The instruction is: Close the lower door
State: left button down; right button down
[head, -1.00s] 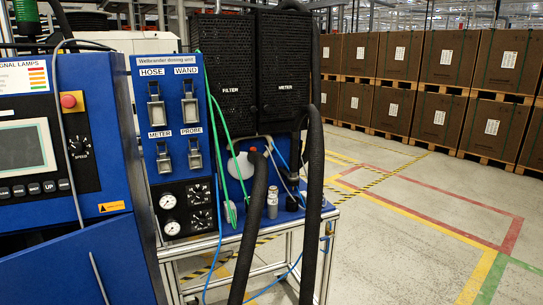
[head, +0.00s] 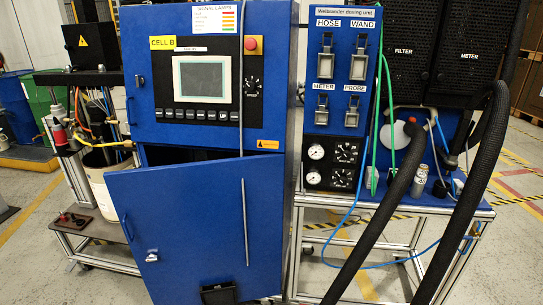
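The lower door (head: 195,225) is the blue panel on the lower half of the blue control cabinet (head: 180,112). It stands ajar, swung out toward me, with a dark gap (head: 180,154) along its top. A small silver latch (head: 152,255) and a blue handle (head: 127,228) sit near its left side. A thin grey rod or cable (head: 245,210) runs down in front of its right part. A black box-like part (head: 219,293) shows at the bottom edge of the picture, in front of the door. Neither gripper can be made out.
A drum-pump bench with a wheeled frame (head: 92,235) and a pale bucket (head: 105,180) stands left of the door. To the right are the blue dosing unit (head: 342,75), thick black hoses (head: 470,185) and a metal frame (head: 370,208). Floor shows at the lower left.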

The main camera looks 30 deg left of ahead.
aim_at(191, 216)
jog(key=u, duration=1.55)
